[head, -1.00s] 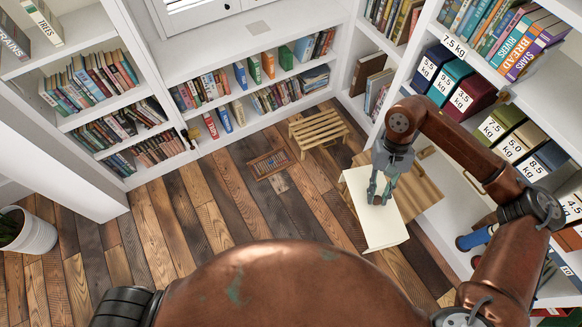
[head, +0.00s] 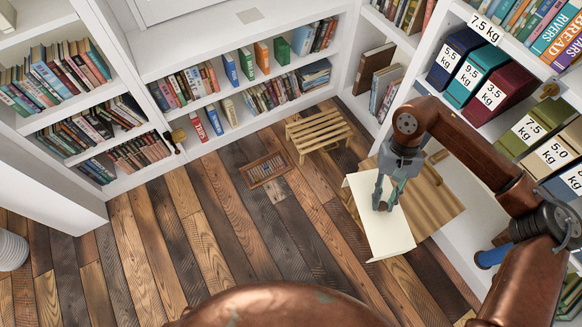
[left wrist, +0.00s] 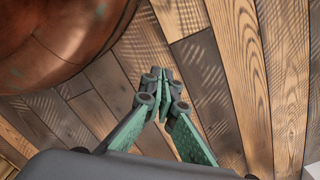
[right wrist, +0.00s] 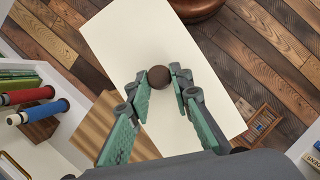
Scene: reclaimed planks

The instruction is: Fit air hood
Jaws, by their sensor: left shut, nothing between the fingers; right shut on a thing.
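A cream flat panel with a round dark knob (right wrist: 159,76), which I take to be the air hood (head: 384,229), is in my right gripper (head: 384,204). In the right wrist view the fingers (right wrist: 160,85) are shut on the knob, and the cream panel (right wrist: 125,35) spreads beneath them. A dark slatted floor vent (head: 265,169) lies in the planks, left of the panel; it also shows in the right wrist view (right wrist: 262,122). My left gripper (left wrist: 165,85) is shut and empty above bare planks, and is not visible in the head view.
A slatted wooden stool (head: 318,131) stands behind the vent. A wooden-topped piece (head: 440,197) is partly hidden under the panel, by the right shelves. White bookshelves (head: 215,140) line the back and sides. The plank floor (head: 200,240) in the middle is clear.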

